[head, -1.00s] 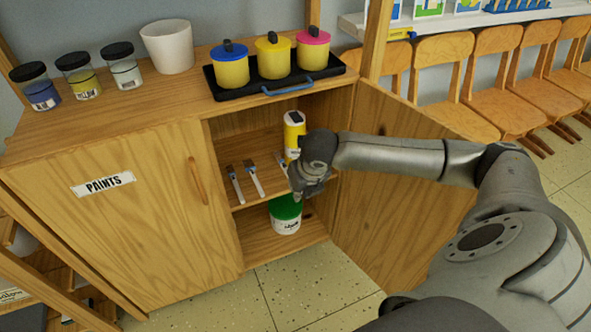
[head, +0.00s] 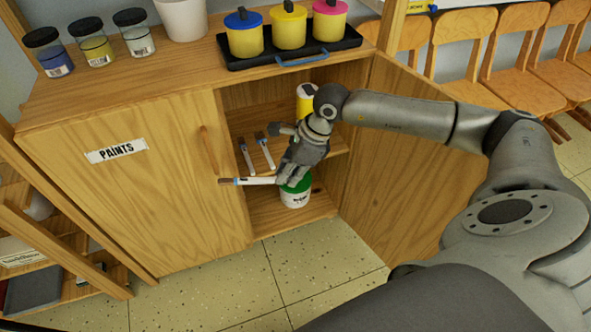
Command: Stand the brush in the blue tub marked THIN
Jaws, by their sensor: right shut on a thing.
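My right gripper (head: 284,178) is shut on a brush (head: 257,181) in front of the open cupboard. The brush lies about level, its brown bristles pointing left and its pale handle running into the fingers. Two similar brushes, a left one (head: 246,158) and a right one (head: 265,152), lie on the cupboard's middle shelf. No blue tub marked THIN shows in the head view. My left gripper is out of view.
A green-lidded white tub (head: 295,197) stands on the cupboard floor, and a yellow bottle (head: 304,104) stands on the shelf, partly hidden. The open door (head: 390,190) is at right. A black tray (head: 340,47) with lidded yellow pots, paint jars and a white bucket (head: 183,18) are on top.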

